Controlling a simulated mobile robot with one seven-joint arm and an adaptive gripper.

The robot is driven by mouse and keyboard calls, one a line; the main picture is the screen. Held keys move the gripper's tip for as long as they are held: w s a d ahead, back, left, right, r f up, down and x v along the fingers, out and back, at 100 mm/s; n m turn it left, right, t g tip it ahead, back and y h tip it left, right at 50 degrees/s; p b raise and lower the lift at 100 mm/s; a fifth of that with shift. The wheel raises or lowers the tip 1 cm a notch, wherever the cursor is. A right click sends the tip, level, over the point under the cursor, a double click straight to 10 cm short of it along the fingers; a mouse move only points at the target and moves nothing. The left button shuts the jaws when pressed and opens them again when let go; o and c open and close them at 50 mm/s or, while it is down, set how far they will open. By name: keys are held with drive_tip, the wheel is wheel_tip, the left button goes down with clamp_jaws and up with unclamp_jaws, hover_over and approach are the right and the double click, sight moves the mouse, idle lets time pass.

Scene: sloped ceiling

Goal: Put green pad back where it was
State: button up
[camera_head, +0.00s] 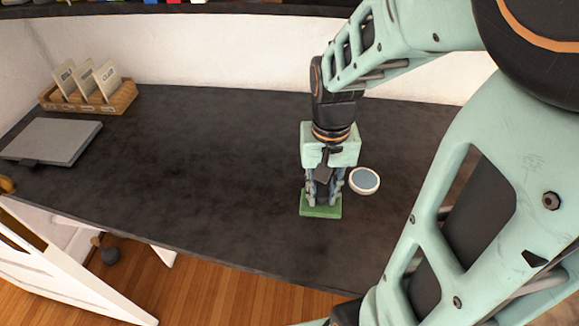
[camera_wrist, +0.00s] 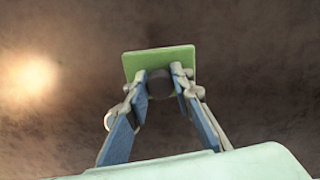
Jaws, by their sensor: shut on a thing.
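The green pad (camera_head: 320,211) is a flat, roughly square piece below my gripper (camera_head: 323,198) on the dark tabletop (camera_head: 200,150). In the wrist view, the pad (camera_wrist: 150,61) shows beyond my fingertips. A dark round knob (camera_wrist: 160,84) sits between the fingers (camera_wrist: 161,82), over the pad's near part. My gripper points down and is shut on this knob, which seems to be the pad's grip. I cannot tell whether the pad touches the tabletop or hangs just above it.
A small round white dish (camera_head: 364,181) with a blue-grey inside stands close to the right of my gripper. A flat grey device (camera_head: 50,140) lies at the left. The middle of the tabletop is clear.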

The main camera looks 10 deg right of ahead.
drive_tip(key=shift+s+f, duration=0.1)
drive_tip(key=shift+s, duration=0.1)
drive_tip(key=w+f, duration=0.3)
drive_tip(key=w, duration=0.1)
drive_tip(key=w+a+f, duration=0.1)
drive_tip(key=w+f, duration=0.2)
drive_tip(key=w, duration=0.1)
drive_tip(key=w+f, duration=0.3)
drive_tip(key=w, duration=0.2)
drive_tip(key=shift+a, duration=0.3)
drive_tip(key=shift+w+f+p, duration=0.2)
drive_tip(key=shift+f+p, duration=0.1)
drive_tip(key=shift+f, duration=0.05)
drive_tip(key=shift+w+f, duration=0.1)
drive_tip(key=shift+f, duration=1.45)
drive_tip(key=shift+f, duration=0.2)
drive_tip(key=o, duration=1)
drive_tip(key=shift+r, duration=0.1)
